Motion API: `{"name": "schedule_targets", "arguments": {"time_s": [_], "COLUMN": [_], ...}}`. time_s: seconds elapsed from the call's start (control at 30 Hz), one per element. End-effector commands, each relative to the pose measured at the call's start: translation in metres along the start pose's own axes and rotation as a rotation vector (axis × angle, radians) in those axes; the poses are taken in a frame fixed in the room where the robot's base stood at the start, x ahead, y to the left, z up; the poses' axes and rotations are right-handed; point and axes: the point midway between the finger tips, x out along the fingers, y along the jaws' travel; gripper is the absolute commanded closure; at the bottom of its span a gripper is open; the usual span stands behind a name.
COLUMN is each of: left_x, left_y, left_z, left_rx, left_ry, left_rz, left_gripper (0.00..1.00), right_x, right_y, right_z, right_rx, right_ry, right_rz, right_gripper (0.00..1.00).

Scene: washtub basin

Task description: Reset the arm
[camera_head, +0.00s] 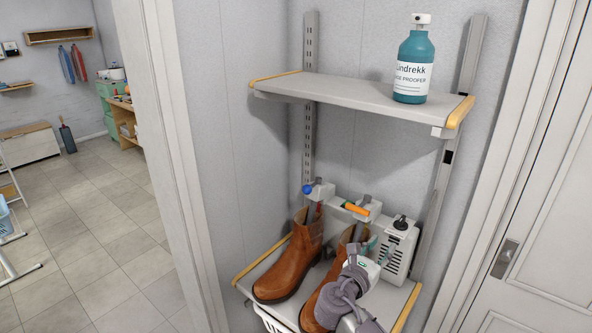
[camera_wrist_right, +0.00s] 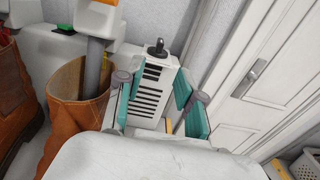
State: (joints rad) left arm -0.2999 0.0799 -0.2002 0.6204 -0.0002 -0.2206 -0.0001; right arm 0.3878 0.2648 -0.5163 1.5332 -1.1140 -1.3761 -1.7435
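My right gripper (camera_head: 372,249) is in front of the lower shelf, with its arm coming up from the bottom of the head view. In the right wrist view its two teal finger pads (camera_wrist_right: 158,104) stand wide apart with nothing held between them. A white vented box (camera_head: 401,250) with a black knob on top stands just beyond the fingers. It also shows in the right wrist view (camera_wrist_right: 150,88), partly covered by the left pad. I cannot tell whether a finger touches it. My left gripper is not in view.
Brown boots (camera_head: 288,264) stand on the lower shelf (camera_head: 398,296), close left of the gripper, over upright posts of a white dryer (camera_head: 321,189). A teal bottle (camera_head: 414,62) stands on the upper shelf (camera_head: 340,92). A white door (camera_head: 540,200) is at right; open tiled floor is at left.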

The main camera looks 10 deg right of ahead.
Motion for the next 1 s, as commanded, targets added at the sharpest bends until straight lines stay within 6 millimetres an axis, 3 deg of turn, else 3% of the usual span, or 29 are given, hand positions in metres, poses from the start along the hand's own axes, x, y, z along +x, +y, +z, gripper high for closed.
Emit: {"name": "schedule_targets", "arguments": {"time_s": [0.07,0.17,0.3,0.43,0.7,1.0], "left_x": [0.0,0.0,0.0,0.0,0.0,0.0], "left_y": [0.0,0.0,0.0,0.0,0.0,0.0], "left_z": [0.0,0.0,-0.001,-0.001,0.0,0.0], "left_rx": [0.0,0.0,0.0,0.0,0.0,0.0], "left_ry": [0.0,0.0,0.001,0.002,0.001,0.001], "left_rz": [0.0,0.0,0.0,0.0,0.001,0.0], "left_gripper": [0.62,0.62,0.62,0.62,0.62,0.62], "right_x": [-0.006,-0.027,-0.086,-0.148,-0.236,-0.297], "right_y": [-0.005,-0.022,-0.065,-0.104,-0.155,-0.189], "right_z": [-0.012,-0.046,-0.112,-0.15,-0.166,-0.154], "right_rx": [0.053,0.236,0.682,1.079,1.544,1.804], "right_ry": [0.043,0.18,0.497,0.742,0.965,1.031], "right_rz": [0.0,-0.013,-0.14,-0.37,-0.819,-1.22], "right_gripper": [0.62,0.62,0.62,0.62,0.62,0.62]}}
